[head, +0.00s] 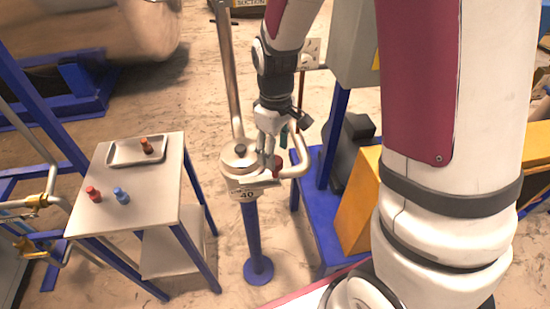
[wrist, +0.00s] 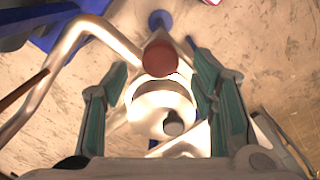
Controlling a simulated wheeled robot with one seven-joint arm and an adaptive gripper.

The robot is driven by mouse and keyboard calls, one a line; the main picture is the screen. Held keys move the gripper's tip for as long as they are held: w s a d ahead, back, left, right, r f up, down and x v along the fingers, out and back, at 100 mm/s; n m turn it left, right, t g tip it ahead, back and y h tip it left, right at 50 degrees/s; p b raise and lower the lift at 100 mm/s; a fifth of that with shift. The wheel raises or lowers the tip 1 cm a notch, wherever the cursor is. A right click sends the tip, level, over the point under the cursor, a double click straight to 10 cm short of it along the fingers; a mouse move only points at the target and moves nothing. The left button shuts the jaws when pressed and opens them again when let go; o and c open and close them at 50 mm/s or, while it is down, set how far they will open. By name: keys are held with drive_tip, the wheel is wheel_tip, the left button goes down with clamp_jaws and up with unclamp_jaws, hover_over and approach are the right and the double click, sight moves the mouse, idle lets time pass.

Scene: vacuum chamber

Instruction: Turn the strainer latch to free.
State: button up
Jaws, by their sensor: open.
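The strainer (head: 234,163) is a round metal body with a dark knob (head: 240,150) on top, on a blue post. A red knob, likely its latch (head: 277,163), is at its right side, partly hidden behind my gripper. My gripper (head: 267,164) points down over the strainer's right side. In the wrist view, my gripper (wrist: 160,65) is open, and the red knob (wrist: 160,58) appears between the fingertips, with a gap on each side. The strainer's bright round body (wrist: 152,115) and dark knob (wrist: 173,122) show below it. Contact and depth cannot be told.
A curved metal pipe (head: 301,155) runs close on the right of the strainer, and a tall pipe (head: 228,75) rises behind. A table (head: 160,215) at left bears a tray (head: 122,160) and small red and blue items. A yellow block (head: 357,205) stands right.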

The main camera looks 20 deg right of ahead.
drive_tip(key=shift+f, duration=2.1)
clamp_jaws()
